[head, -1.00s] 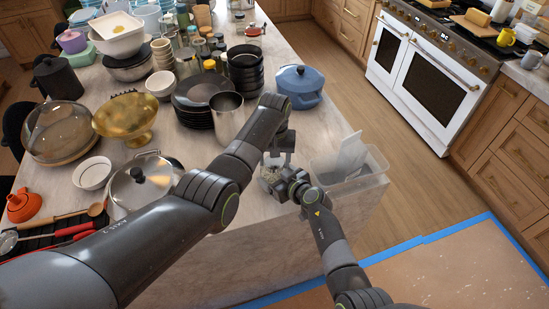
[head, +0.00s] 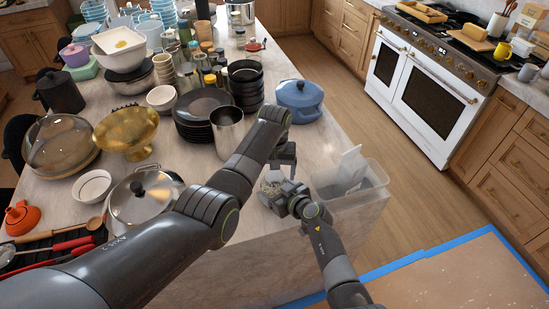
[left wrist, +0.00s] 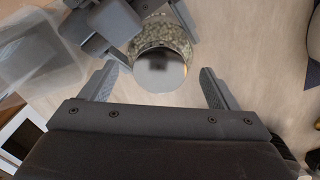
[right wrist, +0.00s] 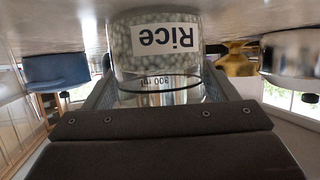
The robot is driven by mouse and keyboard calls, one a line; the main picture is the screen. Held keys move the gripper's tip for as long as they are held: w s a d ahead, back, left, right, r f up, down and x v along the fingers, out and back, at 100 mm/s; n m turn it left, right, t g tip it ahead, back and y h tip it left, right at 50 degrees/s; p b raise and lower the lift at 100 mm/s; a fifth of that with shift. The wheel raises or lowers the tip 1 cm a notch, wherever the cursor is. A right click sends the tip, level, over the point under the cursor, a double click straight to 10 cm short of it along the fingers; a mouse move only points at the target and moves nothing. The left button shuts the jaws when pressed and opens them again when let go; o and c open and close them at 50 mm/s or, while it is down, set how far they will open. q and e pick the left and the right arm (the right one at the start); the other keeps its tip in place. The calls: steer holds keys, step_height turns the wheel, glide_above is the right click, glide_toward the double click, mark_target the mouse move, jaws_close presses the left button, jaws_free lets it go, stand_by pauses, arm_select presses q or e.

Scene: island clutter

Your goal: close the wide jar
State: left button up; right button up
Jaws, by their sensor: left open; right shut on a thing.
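The wide jar (head: 268,190) is clear glass with pale grains, standing on the island's front edge. In the right wrist view the jar (right wrist: 158,60) appears upside down with a "Rice" label. My right gripper (head: 278,192) is shut around its sides. My left gripper (head: 284,156) is open and empty above it. In the left wrist view the jar (left wrist: 163,33) lies beyond and between the open fingers. A shiny grey disc (left wrist: 160,75) shows at its near side. I cannot tell whether that disc is a lid.
A clear plastic bin (head: 350,192) stands just right of the jar. A steel pot (head: 227,130), black bowls, a blue pot (head: 299,98) and a lidded pan (head: 145,200) crowd the island (head: 240,180) behind and left. Bare counter surrounds the jar closely.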

arm_select(q)
step_height(320, 180, up, 11)
stand_by(0.3)
arm_select(e)
steer(key=o, duration=1.8)
steer(key=shift+o, duration=0.2)
steer(key=shift+v, duration=0.8)
arm_select(q)
steer(key=shift+f+b, duration=0.3)
steer(key=shift+b, duration=0.05)
arm_select(e)
steer(key=v, duration=1.5)
steer(key=shift+s+d, duration=0.25)
steer(key=shift+s, duration=0.05)
arm_select(q)
steer(key=shift+d, duration=0.1)
